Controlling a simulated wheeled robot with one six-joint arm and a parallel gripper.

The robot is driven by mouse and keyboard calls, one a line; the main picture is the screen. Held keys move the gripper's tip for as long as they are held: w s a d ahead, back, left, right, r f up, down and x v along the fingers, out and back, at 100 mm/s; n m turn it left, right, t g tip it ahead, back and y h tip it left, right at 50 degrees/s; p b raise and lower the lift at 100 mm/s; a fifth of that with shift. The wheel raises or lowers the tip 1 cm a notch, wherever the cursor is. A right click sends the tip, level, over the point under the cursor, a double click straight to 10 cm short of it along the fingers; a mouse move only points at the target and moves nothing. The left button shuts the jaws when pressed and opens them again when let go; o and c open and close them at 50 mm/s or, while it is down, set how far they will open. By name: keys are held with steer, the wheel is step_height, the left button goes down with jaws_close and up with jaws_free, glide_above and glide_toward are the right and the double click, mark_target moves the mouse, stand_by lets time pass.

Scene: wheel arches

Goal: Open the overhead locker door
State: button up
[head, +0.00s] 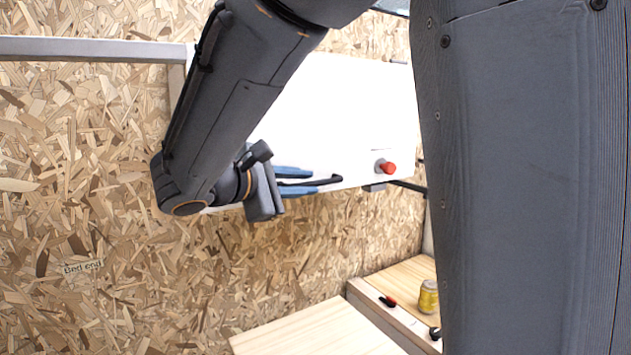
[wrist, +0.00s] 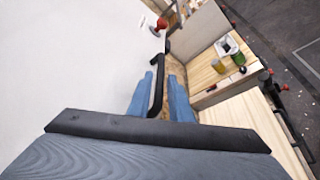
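The white overhead locker door (head: 345,110) shows behind my arm in the head view and fills the upper left of the wrist view (wrist: 70,60). It looks closed, though my arm hides part of it. A black bar handle (head: 325,181) is on its lower part; it also shows in the wrist view (wrist: 158,85). My gripper (head: 314,181) has its blue fingers on either side of the handle. In the wrist view the gripper (wrist: 161,76) shows a gap between the handle and the right finger, so it is open around the handle. A red knob (head: 388,168) sits right of the handle.
A chipboard wall (head: 90,180) stands behind and below the locker, with a "Bed end" label (head: 82,266). Below are a pale wooden top (head: 320,332) and a wooden counter with a yellow can (head: 428,297) and a small red-and-black item (head: 388,301). Space below the door is clear.

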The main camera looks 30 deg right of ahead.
mark_target(312, 183)
steer(key=p+x, duration=0.1)
steer(key=x, duration=0.3)
steer(key=shift+w+d+f, duration=0.15)
steer(key=shift+d, duration=0.2)
jaws_close()
